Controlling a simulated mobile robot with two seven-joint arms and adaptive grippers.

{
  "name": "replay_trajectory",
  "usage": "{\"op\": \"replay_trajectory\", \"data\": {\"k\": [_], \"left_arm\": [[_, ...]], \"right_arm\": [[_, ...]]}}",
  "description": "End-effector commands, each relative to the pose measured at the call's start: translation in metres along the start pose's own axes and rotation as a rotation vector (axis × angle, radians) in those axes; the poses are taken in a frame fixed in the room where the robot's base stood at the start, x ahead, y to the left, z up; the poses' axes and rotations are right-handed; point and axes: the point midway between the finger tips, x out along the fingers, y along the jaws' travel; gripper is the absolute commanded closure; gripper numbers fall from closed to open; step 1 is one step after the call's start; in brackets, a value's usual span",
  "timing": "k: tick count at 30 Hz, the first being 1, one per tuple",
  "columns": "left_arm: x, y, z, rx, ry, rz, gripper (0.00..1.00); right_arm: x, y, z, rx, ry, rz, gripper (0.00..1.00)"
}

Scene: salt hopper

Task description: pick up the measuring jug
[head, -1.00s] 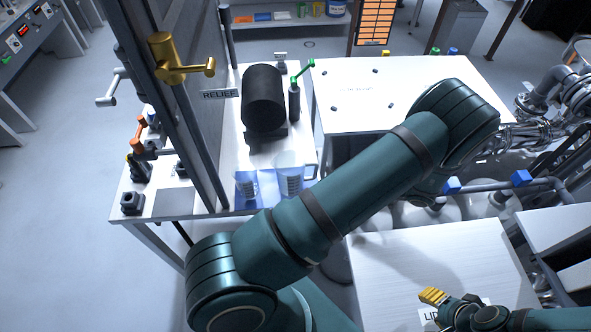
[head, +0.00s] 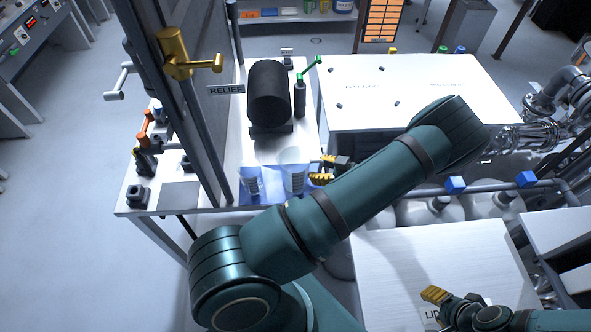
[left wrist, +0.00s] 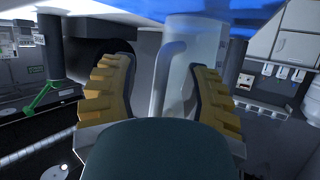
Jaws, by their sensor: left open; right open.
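The measuring jug (head: 293,178) is a clear vessel with dark markings. It stands upright on a blue mat (head: 272,188) at the front of the bench with the black drum. My left gripper (head: 322,170) is open just right of it, its yellow fingers pointing at it. In the left wrist view the clear jug (left wrist: 196,75) and its handle (left wrist: 166,72) show between the open fingers (left wrist: 160,85); whether they touch it I cannot tell. My forearm partly covers that hand. My right gripper (head: 438,298) is open and empty over the white table at lower right.
A smaller clear vessel (head: 250,183) stands just left of the jug. The black drum (head: 268,95) and a green-handled lever (head: 301,95) are behind. A dark post (head: 198,120) with a brass handle rises at left. The white table (head: 400,255) is mostly bare.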

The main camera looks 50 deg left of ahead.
Motion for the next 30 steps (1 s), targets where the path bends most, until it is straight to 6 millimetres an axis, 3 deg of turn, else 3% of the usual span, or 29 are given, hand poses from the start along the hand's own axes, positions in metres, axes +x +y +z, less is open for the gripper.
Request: {"op": "replay_trajectory", "data": {"k": [4, 5, 6, 9, 23, 30], "left_arm": [[0.000, 0.000, 0.000, 0.000, 0.000, 0.000, 0.53], [0.000, 0.000, 0.000, 0.000, 0.000, 0.000, 0.57], [0.000, 0.000, 0.000, 0.000, 0.000, 0.000, 0.71], [0.000, 0.000, 0.000, 0.000, 0.000, 0.000, 1.00], [-0.001, 0.000, -0.001, 0.000, -0.001, 0.000, 1.00], [-0.008, 0.000, -0.017, -0.001, -0.002, 0.000, 1.00]], "right_arm": [[0.000, 0.000, 0.000, 0.000, 0.000, 0.000, 0.53], [0.000, 0.000, 0.000, 0.000, 0.000, 0.000, 0.53], [0.000, 0.000, 0.000, 0.000, 0.000, 0.000, 0.53], [0.000, 0.000, 0.000, 0.000, 0.000, 0.000, 0.53], [0.000, 0.000, 0.000, 0.000, 0.000, 0.000, 0.53], [-0.002, -0.001, 0.000, 0.000, 0.000, 0.000, 0.53]]}}
